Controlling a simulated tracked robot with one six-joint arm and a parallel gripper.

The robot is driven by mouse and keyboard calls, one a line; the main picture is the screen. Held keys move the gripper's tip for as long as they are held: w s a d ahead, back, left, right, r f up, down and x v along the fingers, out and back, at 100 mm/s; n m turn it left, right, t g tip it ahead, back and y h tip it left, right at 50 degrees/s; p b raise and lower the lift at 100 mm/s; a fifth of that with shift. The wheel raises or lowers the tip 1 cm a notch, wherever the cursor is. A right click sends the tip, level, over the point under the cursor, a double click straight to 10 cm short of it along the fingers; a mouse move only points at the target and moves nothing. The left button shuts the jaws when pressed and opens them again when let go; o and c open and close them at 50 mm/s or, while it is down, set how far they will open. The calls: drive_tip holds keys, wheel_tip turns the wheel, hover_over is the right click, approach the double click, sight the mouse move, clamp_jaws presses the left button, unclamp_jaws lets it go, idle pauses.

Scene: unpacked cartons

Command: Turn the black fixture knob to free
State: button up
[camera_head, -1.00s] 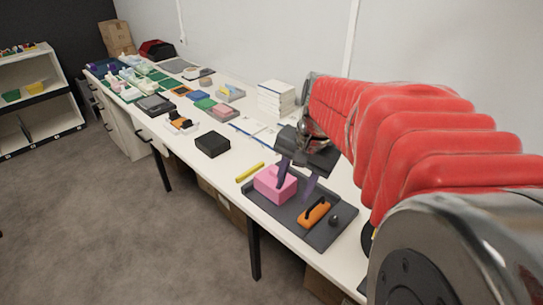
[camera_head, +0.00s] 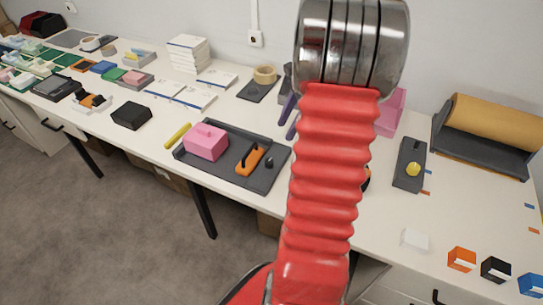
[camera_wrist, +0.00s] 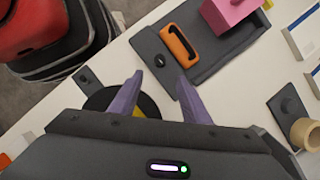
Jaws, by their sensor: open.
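The black knob (camera_head: 269,163) sits at the right end of a dark grey fixture plate (camera_head: 228,132), beside an orange handle (camera_head: 250,160). A pink block (camera_head: 206,142) stands on the plate's left part. In the wrist view the knob (camera_wrist: 160,61) shows near the plate's corner, next to the orange handle (camera_wrist: 180,45). My gripper (camera_wrist: 160,79) has its purple fingers apart and nothing between them; the knob appears just beyond the tips. In the head view my gripper (camera_head: 291,117) is mostly hidden by my red arm. The knob's setting cannot be read.
A yellow stick (camera_head: 178,136) lies left of the plate. A tape roll (camera_head: 265,75) stands behind it. A black round thing with yellow (camera_wrist: 118,101) lies under my fingers. Right are a dark box with a yellow knob (camera_head: 413,169) and a brown roll (camera_head: 495,122).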

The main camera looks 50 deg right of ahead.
sight(269, 160)
drive_tip(key=x, duration=1.3)
drive_tip(key=shift+w+a+f, duration=0.1)
drive_tip(key=shift+a+f, duration=0.05)
drive_tip(key=shift+f, duration=0.2)
drive_tip(key=shift+c, duration=0.4)
drive_tip(key=c, duration=0.9)
drive_tip(key=shift+w+d, duration=0.1)
drive_tip(key=shift+d, duration=0.1)
drive_tip(key=shift+c, duration=0.3)
drive_tip(key=shift+a, duration=0.1)
